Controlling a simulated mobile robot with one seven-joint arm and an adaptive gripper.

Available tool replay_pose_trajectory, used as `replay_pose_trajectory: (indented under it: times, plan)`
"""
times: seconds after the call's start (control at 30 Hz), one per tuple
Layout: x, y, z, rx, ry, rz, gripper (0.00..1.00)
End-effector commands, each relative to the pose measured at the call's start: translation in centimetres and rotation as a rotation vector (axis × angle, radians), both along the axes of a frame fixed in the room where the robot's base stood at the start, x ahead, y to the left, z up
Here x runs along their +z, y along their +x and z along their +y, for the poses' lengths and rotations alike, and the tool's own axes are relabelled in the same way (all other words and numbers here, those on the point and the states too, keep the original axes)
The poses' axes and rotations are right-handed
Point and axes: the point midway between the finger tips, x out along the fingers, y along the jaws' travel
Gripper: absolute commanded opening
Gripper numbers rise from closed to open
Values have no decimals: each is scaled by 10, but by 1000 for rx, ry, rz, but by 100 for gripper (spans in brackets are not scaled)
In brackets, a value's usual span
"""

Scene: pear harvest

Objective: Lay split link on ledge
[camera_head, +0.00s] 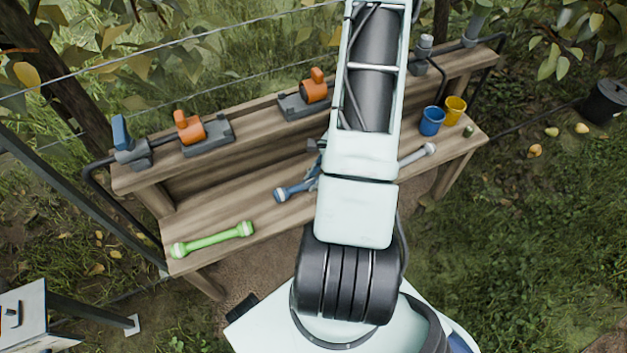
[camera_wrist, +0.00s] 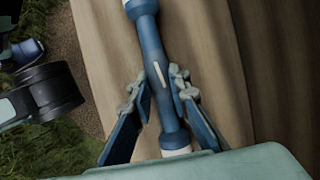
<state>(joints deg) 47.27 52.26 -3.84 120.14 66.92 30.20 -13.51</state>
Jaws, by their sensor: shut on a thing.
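A blue link (camera_wrist: 150,45) with pale bands near its ends and a white slit-like mark runs between the fingers of my gripper (camera_wrist: 155,85) in the wrist view. The gripper is shut on it around the middle. In the head view the link's blue left end (camera_head: 285,193) shows over the lower wooden ledge (camera_head: 215,208); my arm hides the rest and most of my gripper (camera_head: 315,178). The ledge boards lie just under the link in the wrist view. I cannot tell whether link and wood touch.
A green link (camera_head: 212,239) lies at the ledge's left end, and a grey link (camera_head: 415,156) shows right of my arm. A blue cup (camera_head: 431,122) and a yellow cup (camera_head: 454,110) stand at the right. Orange clamps (camera_head: 189,127) sit on the upper board.

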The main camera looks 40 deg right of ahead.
Motion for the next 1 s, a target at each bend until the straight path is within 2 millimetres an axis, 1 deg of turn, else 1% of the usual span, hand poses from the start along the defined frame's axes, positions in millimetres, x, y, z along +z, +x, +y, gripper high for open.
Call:
replay_pose_trajectory:
  times: [0.2, 0.37, 0.4, 0.43, 0.47, 0.73, 0.83, 0.93, 1.0]
  plan:
    - [1, 0, 0, 0, 0, -1, 0]
    - [-4, 0, 0, 1, 0, -1, 0]
    - [-2, 0, 0, 1, 0, -1, 19]
    - [-2, 0, 0, 1, 0, -1, 23]
    - [-2, 0, 0, 0, 0, 0, 24]
    - [-2, 0, 0, 0, 0, 0, 24]
    - [1, 0, 0, 0, 0, 0, 24]
    - [12, -2, -4, 0, -2, -2, 24]
    - [26, -5, -9, -2, -3, -2, 24]
